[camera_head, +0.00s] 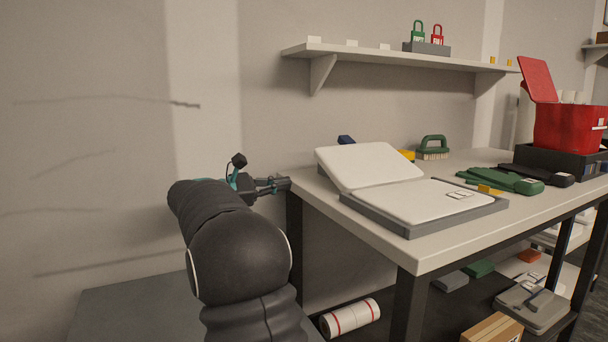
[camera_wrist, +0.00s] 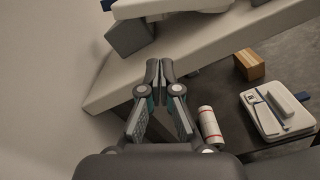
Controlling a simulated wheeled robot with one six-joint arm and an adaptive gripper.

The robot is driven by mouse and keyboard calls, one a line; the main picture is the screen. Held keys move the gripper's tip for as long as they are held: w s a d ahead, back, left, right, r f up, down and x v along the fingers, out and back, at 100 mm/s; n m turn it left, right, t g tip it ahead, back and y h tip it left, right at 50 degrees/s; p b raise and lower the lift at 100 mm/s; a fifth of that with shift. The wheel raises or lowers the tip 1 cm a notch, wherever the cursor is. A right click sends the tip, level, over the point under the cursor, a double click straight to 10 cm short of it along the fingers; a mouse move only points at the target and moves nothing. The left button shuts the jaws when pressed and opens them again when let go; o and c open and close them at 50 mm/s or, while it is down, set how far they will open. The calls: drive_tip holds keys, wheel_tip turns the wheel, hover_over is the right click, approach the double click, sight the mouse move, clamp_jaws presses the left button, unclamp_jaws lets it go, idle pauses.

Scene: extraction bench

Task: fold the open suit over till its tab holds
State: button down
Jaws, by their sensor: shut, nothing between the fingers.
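The open suit (camera_head: 410,201) is a white, pad-like thing on the bench. Its right half lies flat on a grey base (camera_head: 410,223). Its left half (camera_head: 368,164) is tilted, its far left end raised above the bench. A small pale tab-like patch (camera_head: 459,194) shows on the flat half. My gripper (camera_head: 285,183) is shut and empty, just off the bench's left edge, left of the raised half and apart from it. In the wrist view the closed fingertips (camera_wrist: 159,68) are in front of the bench edge; a white part of the suit (camera_wrist: 165,7) shows at the top.
The bench top (camera_head: 480,232) is bare along its front. A green brush (camera_head: 433,146), green folded items (camera_head: 505,181) and a red box (camera_head: 568,127) stand behind and right. A wall shelf (camera_head: 400,55) hangs above. A white roll (camera_head: 350,318) lies below.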

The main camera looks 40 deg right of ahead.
drive_tip(key=d+r, duration=0.1)
drive_tip(key=d, duration=0.2)
drive_tip(key=d+g+h, duration=0.1)
drive_tip(key=d, duration=0.3)
drive_tip(key=s+d+r+g+b, duration=0.1)
drive_tip(key=d, duration=0.3)
drive_tip(key=shift+r+h, duration=0.35)
drive_tip(key=shift+h, duration=0.05)
drive_tip(key=shift+r, duration=0.1)
